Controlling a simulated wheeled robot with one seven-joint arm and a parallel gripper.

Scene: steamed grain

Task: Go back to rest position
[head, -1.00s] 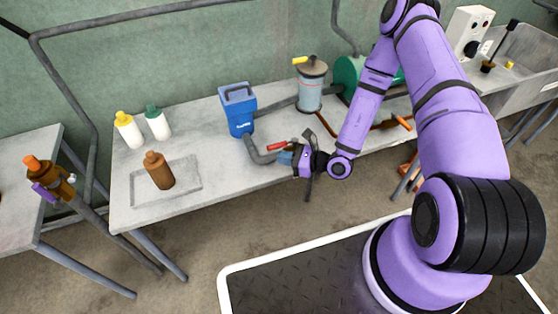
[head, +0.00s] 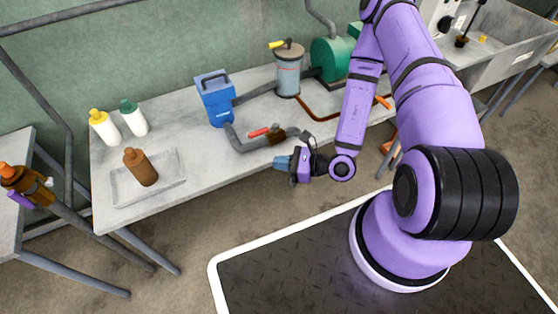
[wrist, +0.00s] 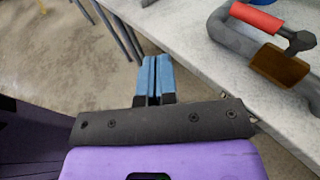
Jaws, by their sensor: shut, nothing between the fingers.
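My gripper (head: 281,163) is at the front edge of the grey table (head: 215,165), in front of the pipe with the red-handled valve. In the wrist view its two blue fingers (wrist: 154,78) are pressed together with nothing between them. The red valve handle (head: 259,132) lies on the grey pipe behind the gripper, apart from it. The handle also shows at the top right of the wrist view (wrist: 255,18). My purple arm reaches down from the upper right.
A brown bottle (head: 140,167) stands on a shallow tray (head: 177,180). Two white bottles, yellow-capped (head: 103,127) and green-capped (head: 133,118), stand behind. A blue container (head: 215,98), a glass cylinder (head: 288,72) and a green tank (head: 330,60) line the table's back.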

